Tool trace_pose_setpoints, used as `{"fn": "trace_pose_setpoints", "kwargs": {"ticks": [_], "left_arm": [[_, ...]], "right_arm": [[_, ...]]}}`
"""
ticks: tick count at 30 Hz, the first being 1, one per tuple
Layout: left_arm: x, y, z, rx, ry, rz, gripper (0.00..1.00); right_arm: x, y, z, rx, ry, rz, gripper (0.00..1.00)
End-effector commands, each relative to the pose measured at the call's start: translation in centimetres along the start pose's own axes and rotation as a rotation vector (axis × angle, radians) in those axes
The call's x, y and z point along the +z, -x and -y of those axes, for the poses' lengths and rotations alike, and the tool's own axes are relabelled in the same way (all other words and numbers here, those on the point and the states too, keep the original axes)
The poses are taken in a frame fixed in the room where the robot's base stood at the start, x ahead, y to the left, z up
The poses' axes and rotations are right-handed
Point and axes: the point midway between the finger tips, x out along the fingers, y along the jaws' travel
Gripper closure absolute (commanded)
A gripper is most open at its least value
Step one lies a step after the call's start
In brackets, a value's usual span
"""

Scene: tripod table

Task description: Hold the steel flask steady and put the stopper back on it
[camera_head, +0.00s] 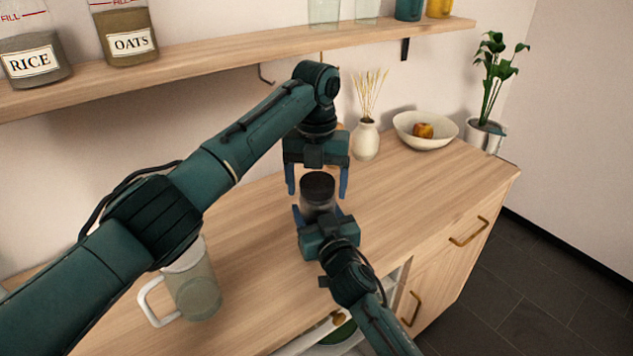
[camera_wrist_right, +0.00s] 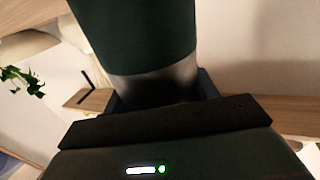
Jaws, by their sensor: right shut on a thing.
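The steel flask (camera_head: 318,208) stands upright above the counter, in the jaws of my right gripper (camera_head: 325,213). In the right wrist view its dark green body (camera_wrist_right: 140,35) and steel band (camera_wrist_right: 155,78) show between the fingers. Its top (camera_head: 318,184) looks dark and round in the head view; I cannot tell whether this is the stopper or the flask's own top. My left gripper (camera_head: 317,182) points down right above the flask, its blue fingers spread on either side of the dark top with gaps. Its palm hides what lies behind it.
A glass mug (camera_head: 195,290) stands at the counter's front left, under my left arm. A reed vase (camera_head: 366,140), a bowl (camera_head: 408,135) with fruit and a potted plant (camera_head: 486,137) stand at the back right. A shelf (camera_head: 210,52) with jars runs above. The counter's right is clear.

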Motion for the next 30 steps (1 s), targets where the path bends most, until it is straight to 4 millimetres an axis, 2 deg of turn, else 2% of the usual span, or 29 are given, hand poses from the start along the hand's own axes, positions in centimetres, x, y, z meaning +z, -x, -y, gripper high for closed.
{"fn": "trace_pose_setpoints", "kwargs": {"ticks": [3, 10, 14, 24, 30], "left_arm": [[0.0, 0.0, 0.0, 0.0, 0.001, 0.001, 0.14], [0.1, 0.1, 0.0, 0.0, 0.002, 0.003, 0.14], [0.1, 1.2, 0.0, 0.0, 0.002, 0.005, 0.14], [0.0, 8.2, 0.0, 0.0, 0.003, 0.006, 0.14], [0.0, 11.1, 0.0, 0.0, 0.003, 0.003, 0.14]], "right_arm": [[0.3, 0.1, -0.1, 0.002, 0.003, 0.005, 1.0], [0.3, 0.1, 0.0, 0.0, 0.003, 0.005, 1.0], [0.3, 0.1, 0.1, -0.001, 0.003, 0.005, 1.0], [0.3, 0.1, 0.1, -0.002, 0.002, 0.005, 1.0], [0.3, 0.1, 0.2, -0.003, 0.001, 0.005, 1.0]]}}
